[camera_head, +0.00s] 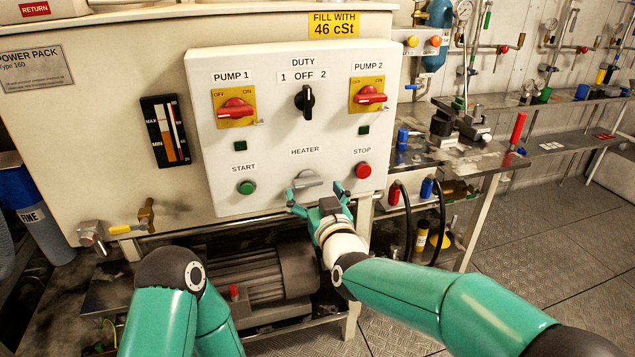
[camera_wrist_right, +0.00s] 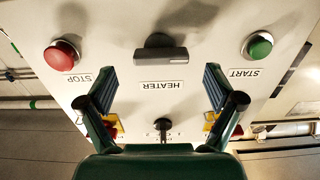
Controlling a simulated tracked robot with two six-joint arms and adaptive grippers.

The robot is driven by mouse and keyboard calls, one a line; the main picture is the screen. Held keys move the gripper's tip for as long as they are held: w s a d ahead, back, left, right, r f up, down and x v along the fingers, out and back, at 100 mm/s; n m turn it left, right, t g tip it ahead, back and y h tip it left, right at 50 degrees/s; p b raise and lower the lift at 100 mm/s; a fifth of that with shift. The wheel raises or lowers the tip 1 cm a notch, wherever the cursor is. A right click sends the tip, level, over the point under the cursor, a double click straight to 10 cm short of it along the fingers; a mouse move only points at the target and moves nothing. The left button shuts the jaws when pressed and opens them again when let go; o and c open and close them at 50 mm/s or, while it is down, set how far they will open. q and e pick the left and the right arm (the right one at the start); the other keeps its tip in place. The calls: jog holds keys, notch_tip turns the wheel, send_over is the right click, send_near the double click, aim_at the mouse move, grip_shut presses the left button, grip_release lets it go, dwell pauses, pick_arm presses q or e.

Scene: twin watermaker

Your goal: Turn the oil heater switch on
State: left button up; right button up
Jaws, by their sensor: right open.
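The oil heater switch (camera_head: 307,180) is a grey knob with a bar handle, under the HEATER label low on the white control panel (camera_head: 216,120). Its handle lies about level, with no position marks legible around it. In the right wrist view, upside down, the switch (camera_wrist_right: 160,54) sits beyond and between my fingertips. My right gripper (camera_head: 315,191) is open and empty, its fingers spread to either side of the switch, apart from it. It also shows in the wrist view (camera_wrist_right: 159,75). My left arm shows at the bottom left; its gripper is out of view.
The green START button (camera_head: 246,187) and red STOP button (camera_head: 363,170) flank the switch. Red PUMP 1 (camera_head: 235,108) and PUMP 2 (camera_head: 370,95) switches and the black DUTY switch (camera_head: 305,101) are above. A motor (camera_head: 245,280) sits below the panel. A workbench (camera_head: 480,160) stands right.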

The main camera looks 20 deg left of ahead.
aim_at(310, 184)
jog(key=shift+x, duration=1.7)
jog(key=shift+c, duration=0.2)
